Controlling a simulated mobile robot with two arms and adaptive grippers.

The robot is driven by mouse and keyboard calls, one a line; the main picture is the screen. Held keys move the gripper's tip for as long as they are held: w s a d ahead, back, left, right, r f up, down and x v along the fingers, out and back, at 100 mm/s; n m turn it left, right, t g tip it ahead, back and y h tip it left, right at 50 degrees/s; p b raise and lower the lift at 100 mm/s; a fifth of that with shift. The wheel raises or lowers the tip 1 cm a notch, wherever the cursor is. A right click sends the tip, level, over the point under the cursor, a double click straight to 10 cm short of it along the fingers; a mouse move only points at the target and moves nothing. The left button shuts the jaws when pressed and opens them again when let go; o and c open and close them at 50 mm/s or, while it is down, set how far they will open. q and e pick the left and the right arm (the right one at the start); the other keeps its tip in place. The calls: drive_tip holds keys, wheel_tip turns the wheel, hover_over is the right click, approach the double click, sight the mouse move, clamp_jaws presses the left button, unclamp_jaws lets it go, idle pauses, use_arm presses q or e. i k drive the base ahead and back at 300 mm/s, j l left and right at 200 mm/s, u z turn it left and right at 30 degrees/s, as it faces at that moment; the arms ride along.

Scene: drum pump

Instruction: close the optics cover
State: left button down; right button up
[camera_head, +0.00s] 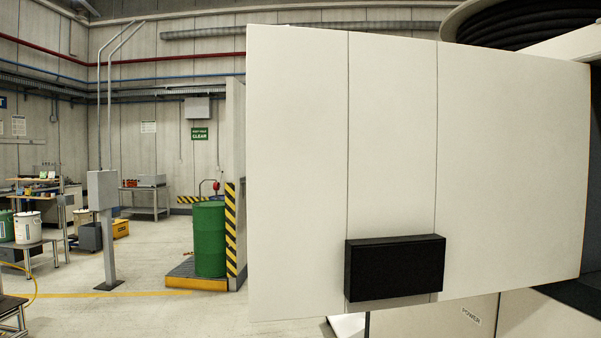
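A large off-white panel (300,150), which looks like the optics cover, fills the right half of the head view. Two thin vertical seams run down it, and a black box-shaped handle (396,268) sits low on its face. The panel stands out from a pale machine body (560,318) at the right, with a dark gap showing at its lower right edge. The cover looks swung open, though its hinge cannot be made out. Neither of my grippers is in view.
A green drum (209,240) stands on a low platform (195,275) beside a striped post. A grey post box (103,190) stands on the floor further left. Benches with buckets (27,228) are at the far left. Open floor (180,313) lies left of the panel.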

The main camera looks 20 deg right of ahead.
sight(384, 172)
drive_tip(key=i+j+u, duration=0.25)
drive_tip(key=i+u, duration=0.25)
drive_tip(key=i, duration=0.25)
drive_tip(key=i+z, duration=0.2)
drive_tip(key=z, duration=0.15)
drive_tip(key=i+j+z, duration=0.1)
drive_tip(key=z, duration=0.25)
drive_tip(key=i+j+z, duration=0.3)
drive_tip(key=i+z, duration=0.1)
drive_tip(key=z, duration=0.4)
drive_tip(key=i+j+z, duration=0.1)
drive_tip(key=z, duration=0.35)
drive_tip(key=i+j+z, duration=0.15)
drive_tip(key=z, duration=0.35)
drive_tip(key=j+z, duration=0.15)
drive_tip(key=z, duration=0.35)
drive_tip(key=i+j+z, duration=0.15)
drive_tip(key=z, duration=0.3)
drive_tip(key=j+z, duration=0.45)
drive_tip(key=i+j+z, duration=0.1)
drive_tip(key=z, duration=0.3)
drive_tip(key=j, duration=0.1)
